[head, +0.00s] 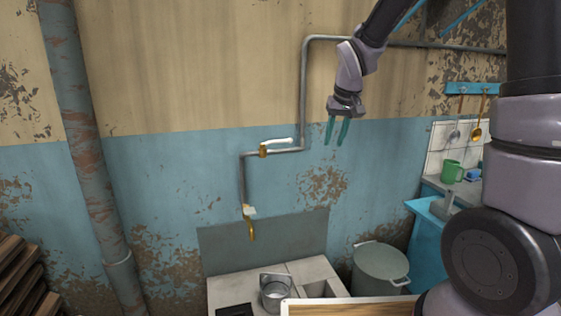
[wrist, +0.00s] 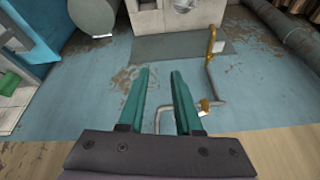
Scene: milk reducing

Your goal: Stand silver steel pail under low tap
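A small silver steel pail (head: 275,299) stands upright on the pale block below the wall, below and slightly right of the tap in the head view. Part of it shows at the top of the wrist view (wrist: 184,6). The low brass tap (head: 251,230) hangs from the wall pipe, also visible in the wrist view (wrist: 211,44). Whether the pail is directly under the spout I cannot tell. My gripper (head: 337,142) is raised in front of the wall, above and right of the tap and pail. Its teal fingers (wrist: 160,74) are apart with nothing between them.
A large grey tub (head: 380,275) with handles stands right of the pale block (head: 235,287). A pipe with a white-handled valve (head: 277,147) runs along the wall. A wooden-edged surface (head: 350,306) is in front. A green mug (head: 452,172) sits on the right counter.

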